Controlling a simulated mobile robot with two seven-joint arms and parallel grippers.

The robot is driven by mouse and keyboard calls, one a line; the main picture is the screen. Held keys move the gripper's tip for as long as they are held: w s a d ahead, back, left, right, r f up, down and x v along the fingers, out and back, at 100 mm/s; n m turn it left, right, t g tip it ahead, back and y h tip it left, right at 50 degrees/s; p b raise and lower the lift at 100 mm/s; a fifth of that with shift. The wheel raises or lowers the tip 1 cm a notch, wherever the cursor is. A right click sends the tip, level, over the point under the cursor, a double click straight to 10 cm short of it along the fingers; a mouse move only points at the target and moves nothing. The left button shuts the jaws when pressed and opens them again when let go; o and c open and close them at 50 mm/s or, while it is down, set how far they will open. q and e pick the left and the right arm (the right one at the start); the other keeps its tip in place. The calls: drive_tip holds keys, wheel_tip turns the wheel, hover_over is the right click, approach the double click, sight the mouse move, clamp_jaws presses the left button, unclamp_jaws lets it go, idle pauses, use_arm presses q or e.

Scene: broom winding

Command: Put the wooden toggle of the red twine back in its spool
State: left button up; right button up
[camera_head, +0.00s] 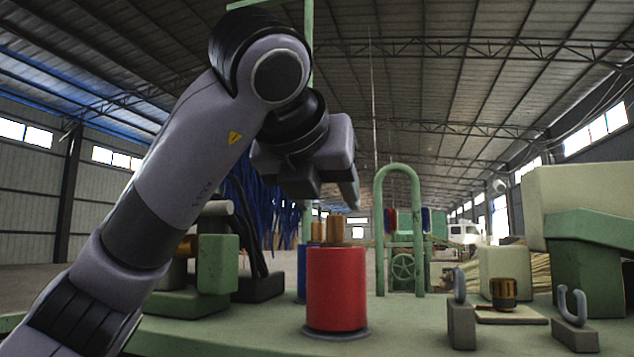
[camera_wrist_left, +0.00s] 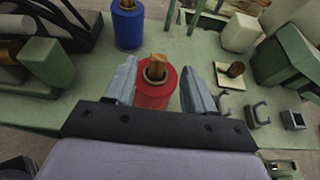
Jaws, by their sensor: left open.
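The red twine spool (camera_head: 336,290) stands upright on a grey base on the green bench, and shows between my fingers in the left wrist view (camera_wrist_left: 152,98). A wooden toggle (camera_head: 336,229) stands upright at its top; in the left wrist view the toggle (camera_wrist_left: 158,66) rises from the round opening. How deep it sits is hidden. My left gripper (camera_head: 345,188) is open and empty above the red spool, pointing down at it. In the left wrist view its fingers lie on either side of the spool top, apart from the toggle. My right gripper is not in view.
A blue spool (camera_wrist_left: 128,28) with its own wooden toggle (camera_wrist_left: 127,5) stands behind the red one. To the right are grey hooked holders (camera_head: 461,318) and a small dark and copper-coloured pot (camera_head: 503,294) on a board. Green blocks (camera_head: 217,264) stand left.

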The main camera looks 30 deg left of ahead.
use_arm(q)
drive_tip(key=shift+b+v, duration=0.3)
drive_tip(key=shift+v, duration=1.85)
